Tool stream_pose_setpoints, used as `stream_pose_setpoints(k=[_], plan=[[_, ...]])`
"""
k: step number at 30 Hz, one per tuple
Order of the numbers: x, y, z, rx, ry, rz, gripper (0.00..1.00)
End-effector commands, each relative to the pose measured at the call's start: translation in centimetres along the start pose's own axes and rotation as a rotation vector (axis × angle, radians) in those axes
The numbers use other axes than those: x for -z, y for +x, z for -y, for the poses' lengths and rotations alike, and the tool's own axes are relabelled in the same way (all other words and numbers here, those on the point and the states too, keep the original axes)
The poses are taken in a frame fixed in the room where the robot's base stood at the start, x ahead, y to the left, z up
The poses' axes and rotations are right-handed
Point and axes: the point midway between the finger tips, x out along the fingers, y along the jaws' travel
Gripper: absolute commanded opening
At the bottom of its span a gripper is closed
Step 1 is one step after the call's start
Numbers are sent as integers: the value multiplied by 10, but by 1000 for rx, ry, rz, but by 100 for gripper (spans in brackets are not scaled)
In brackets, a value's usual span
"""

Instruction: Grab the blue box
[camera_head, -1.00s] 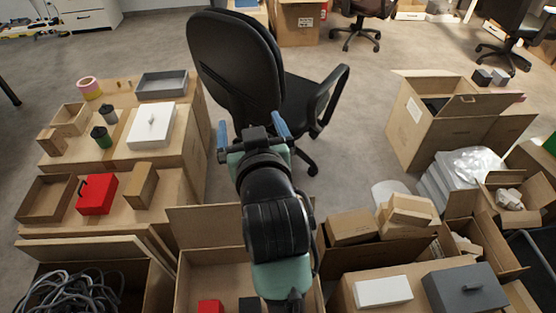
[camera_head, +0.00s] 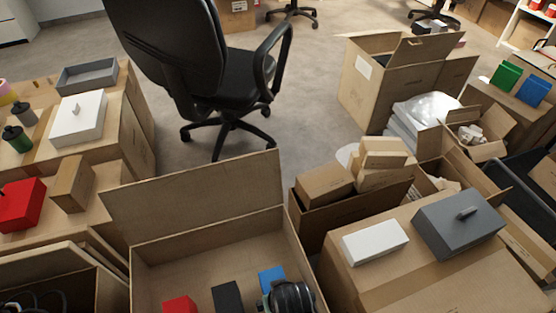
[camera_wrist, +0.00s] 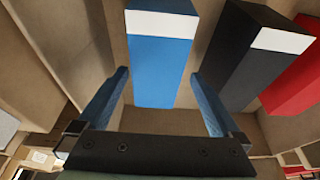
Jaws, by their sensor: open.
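The blue box (camera_head: 270,277) stands in the open carton at the bottom centre of the head view, partly hidden by my arm. In the wrist view the blue box (camera_wrist: 160,65) has a white band near one end and lies between the two blue fingers of my gripper (camera_wrist: 158,75). My gripper is open, with a visible gap beside the box on each side; I cannot tell how far away the box is. In the head view my dark wrist (camera_head: 288,297) hides the fingers.
A black box (camera_head: 227,296) and a red box (camera_head: 180,306) stand left of the blue box. The carton (camera_head: 190,265) has high walls and a raised flap. Another blue box (camera_head: 533,90) and a green box (camera_head: 506,75) sit at the far right. An office chair (camera_head: 200,70) stands behind.

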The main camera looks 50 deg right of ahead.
Motion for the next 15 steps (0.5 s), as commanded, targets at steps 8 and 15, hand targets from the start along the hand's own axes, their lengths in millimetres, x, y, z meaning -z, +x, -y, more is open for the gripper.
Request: stream_pose_setpoints(k=[8,15], plan=[[0,27,0,-1,0,-2,100],[-6,51,-4,-1,2,-2,100]])
